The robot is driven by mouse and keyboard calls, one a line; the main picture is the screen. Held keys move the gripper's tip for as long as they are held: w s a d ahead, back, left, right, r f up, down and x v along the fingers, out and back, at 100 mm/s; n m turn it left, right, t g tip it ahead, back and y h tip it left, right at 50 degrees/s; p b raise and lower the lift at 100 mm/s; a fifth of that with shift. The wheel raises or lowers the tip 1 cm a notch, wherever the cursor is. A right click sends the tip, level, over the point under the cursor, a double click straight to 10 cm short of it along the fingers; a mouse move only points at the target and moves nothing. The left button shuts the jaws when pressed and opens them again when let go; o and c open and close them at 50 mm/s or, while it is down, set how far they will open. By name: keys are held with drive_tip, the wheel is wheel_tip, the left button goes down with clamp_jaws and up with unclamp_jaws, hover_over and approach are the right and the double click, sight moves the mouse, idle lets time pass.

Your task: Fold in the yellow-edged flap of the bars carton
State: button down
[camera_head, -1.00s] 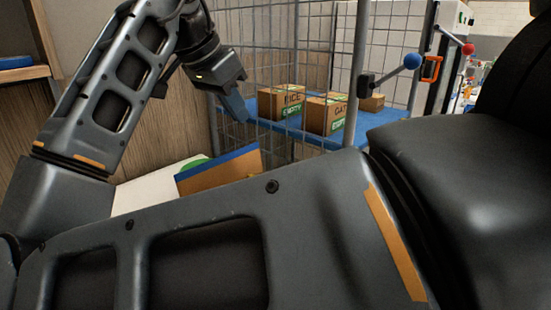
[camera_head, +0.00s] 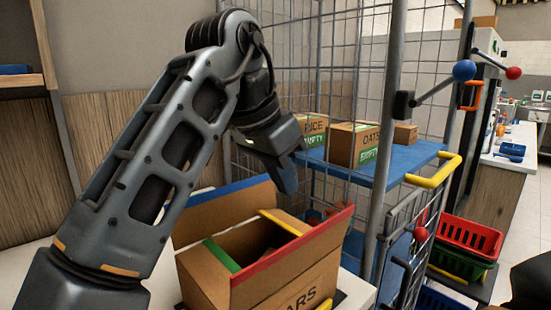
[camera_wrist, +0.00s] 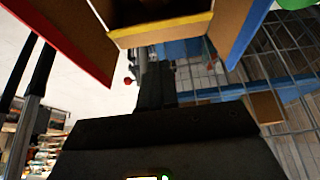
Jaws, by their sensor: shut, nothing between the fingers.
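The bars carton (camera_head: 270,292) stands open on a white surface at the lower middle of the head view. Its yellow-edged flap (camera_head: 284,222) is at the far right side of the opening. It also shows in the wrist view (camera_wrist: 160,32), at the top. The red-edged flap (camera_head: 300,250) stands out at the front, the blue-edged flap (camera_head: 225,203) at the back, and the green-edged flap (camera_head: 221,256) lies at the left. My gripper (camera_head: 288,186) is shut and empty, pointing down just beyond the yellow-edged flap. Whether it touches the flap is unclear.
A wire cage with a blue shelf (camera_head: 400,165) stands behind and right of the carton, close to my gripper. It holds a rice box (camera_head: 313,138) and an oats box (camera_head: 352,145). Red and green baskets (camera_head: 470,238) stand at the right.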

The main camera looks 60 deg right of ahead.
drive_tip(key=shift+a+f, duration=0.15)
drive_tip(key=shift+f, duration=2.8)
drive_tip(key=shift+b, duration=0.3)
